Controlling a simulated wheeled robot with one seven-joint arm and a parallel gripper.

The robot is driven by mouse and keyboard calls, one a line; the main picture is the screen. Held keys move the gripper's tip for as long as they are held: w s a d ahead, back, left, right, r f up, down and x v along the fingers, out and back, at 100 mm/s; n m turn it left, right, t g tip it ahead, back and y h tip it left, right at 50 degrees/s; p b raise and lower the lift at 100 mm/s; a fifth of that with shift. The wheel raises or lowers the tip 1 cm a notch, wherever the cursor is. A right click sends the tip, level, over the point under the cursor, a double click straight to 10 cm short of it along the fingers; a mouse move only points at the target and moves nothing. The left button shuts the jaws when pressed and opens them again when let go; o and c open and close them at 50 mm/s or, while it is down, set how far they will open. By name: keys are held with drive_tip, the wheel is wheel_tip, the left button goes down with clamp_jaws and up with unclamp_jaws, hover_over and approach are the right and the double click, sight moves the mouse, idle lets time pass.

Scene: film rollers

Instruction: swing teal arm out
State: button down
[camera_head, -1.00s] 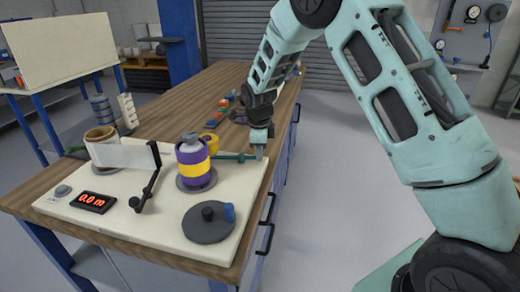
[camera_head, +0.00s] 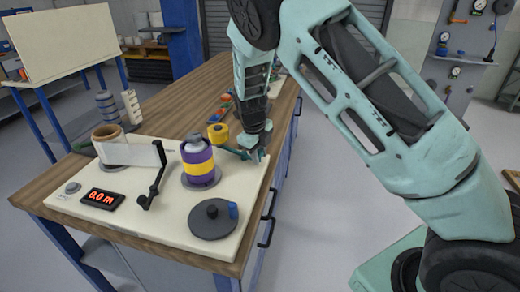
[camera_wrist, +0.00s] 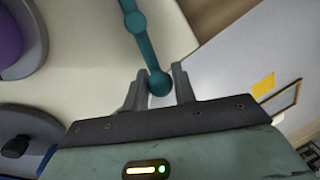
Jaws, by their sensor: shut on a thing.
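The teal arm (camera_head: 236,151) is a thin bar on the cream board, reaching from behind the purple and yellow roll (camera_head: 197,157) toward the board's right edge. In the wrist view the teal arm (camera_wrist: 146,48) runs from the top edge down to a round knob at its end. My gripper (camera_head: 259,156) points down at this outer end. In the wrist view my gripper (camera_wrist: 159,88) has its fingers on either side of the knob, shut on it. The arm's far end is partly hidden behind the roll.
The cream board (camera_head: 150,222) also holds a white film roll (camera_head: 120,150), a black crank (camera_head: 153,183), a red display (camera_head: 103,198) and a dark disc with a blue knob (camera_head: 213,219). A yellow roll (camera_head: 218,132) stands close behind the teal arm. The floor at right is clear.

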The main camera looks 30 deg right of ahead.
idle(0.4)
drive_tip(key=c, duration=1.2)
unclamp_jaws()
drive_tip(key=a+r, duration=0.1)
drive_tip(key=r, duration=0.4)
drive_tip(key=s+a+r, duration=0.1)
drive_tip(key=r, duration=0.5)
drive_tip(key=a+r, duration=0.1)
drive_tip(key=r, duration=0.5)
drive_tip(key=shift+s+a, duration=0.1)
drive_tip(key=shift+s, duration=0.1)
